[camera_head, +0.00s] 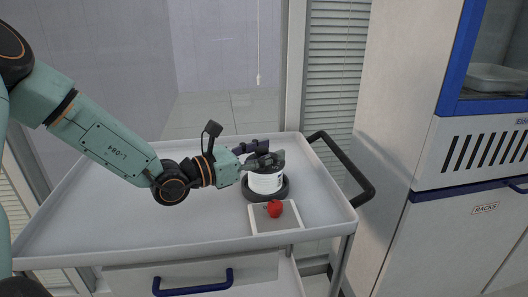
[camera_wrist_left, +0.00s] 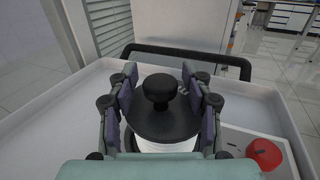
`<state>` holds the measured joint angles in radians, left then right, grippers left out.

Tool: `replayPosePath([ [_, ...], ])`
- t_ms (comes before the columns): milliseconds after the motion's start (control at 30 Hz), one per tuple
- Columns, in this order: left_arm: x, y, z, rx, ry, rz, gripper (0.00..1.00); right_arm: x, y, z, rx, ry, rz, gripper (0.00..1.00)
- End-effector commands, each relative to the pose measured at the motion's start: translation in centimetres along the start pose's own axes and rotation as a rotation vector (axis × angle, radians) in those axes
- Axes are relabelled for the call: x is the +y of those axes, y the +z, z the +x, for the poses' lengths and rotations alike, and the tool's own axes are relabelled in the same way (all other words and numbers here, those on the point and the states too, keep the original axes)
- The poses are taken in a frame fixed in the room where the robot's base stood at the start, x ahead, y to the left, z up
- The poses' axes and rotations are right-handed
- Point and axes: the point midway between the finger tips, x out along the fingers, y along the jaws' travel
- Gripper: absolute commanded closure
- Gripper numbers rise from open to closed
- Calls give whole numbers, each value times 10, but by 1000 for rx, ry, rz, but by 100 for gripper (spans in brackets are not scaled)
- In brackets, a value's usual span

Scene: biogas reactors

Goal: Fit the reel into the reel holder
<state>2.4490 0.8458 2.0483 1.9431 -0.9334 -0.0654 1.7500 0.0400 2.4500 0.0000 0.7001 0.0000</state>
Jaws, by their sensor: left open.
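The reel (camera_head: 265,182) is a white cylinder with a black top; it stands upright on the cart's tray, near its right end. In the left wrist view its black disc top (camera_wrist_left: 163,122) carries a round knob. A black round base (camera_head: 281,193), which looks like the reel holder, surrounds the reel's foot; how deep the reel sits in it I cannot tell. My left gripper (camera_head: 264,156) is open at the reel's top, its fingers on either side of the disc and knob. Contact is not clear. My right gripper is not in view.
The white cart tray (camera_head: 110,220) has a raised rim and is clear to the left. A black handle (camera_head: 362,180) and a white cabinet (camera_head: 400,150) are at the right.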

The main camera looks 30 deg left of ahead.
Motion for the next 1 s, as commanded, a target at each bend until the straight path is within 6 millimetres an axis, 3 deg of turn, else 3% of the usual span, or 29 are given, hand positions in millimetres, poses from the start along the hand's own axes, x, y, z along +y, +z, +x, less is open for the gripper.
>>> replayPosePath([
  [200,0,10,-1,0,1,-1,50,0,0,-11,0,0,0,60],
  [567,0,10,-32,-3,3,-4,50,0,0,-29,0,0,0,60],
  [1000,1,11,-64,-2,3,-4,50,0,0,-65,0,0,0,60],
])
